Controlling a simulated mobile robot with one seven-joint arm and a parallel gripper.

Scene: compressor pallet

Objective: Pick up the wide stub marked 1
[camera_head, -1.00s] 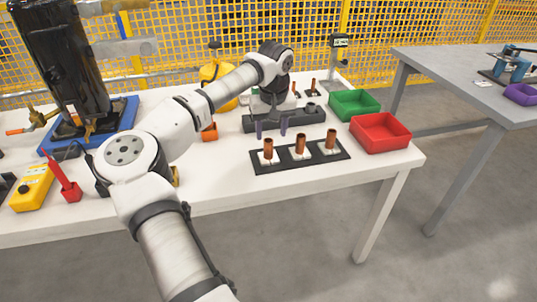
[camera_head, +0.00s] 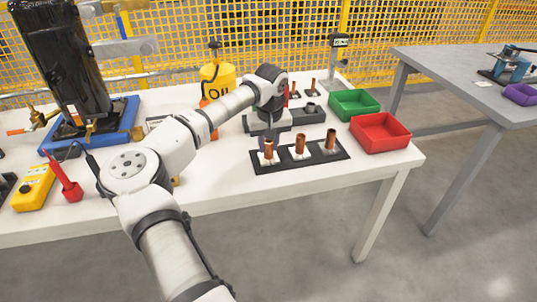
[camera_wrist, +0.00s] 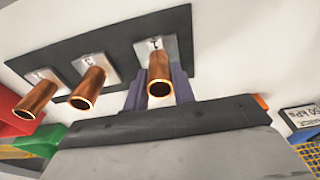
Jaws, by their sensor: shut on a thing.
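Three copper stubs stand upright on white tags along a black strip. My gripper (camera_head: 268,141) is at the leftmost stub (camera_head: 269,153) in the head view. In the wrist view this is the rightmost stub (camera_wrist: 159,72); my purple fingers (camera_wrist: 159,88) are shut on it, one on each side. Its tag (camera_wrist: 150,45) carries a small dark mark, hard to read but possibly a 1. The middle stub (camera_head: 300,145) and right stub (camera_head: 330,140) stand apart from my gripper. The held stub still appears to stand at its place on the strip (camera_head: 287,164).
A red bin (camera_head: 381,133) and a green bin (camera_head: 354,105) stand right of the strip. A dark grey fixture (camera_head: 285,119) is just behind it. A yellow oil can (camera_head: 217,80) stands further back. The table front is clear below the strip.

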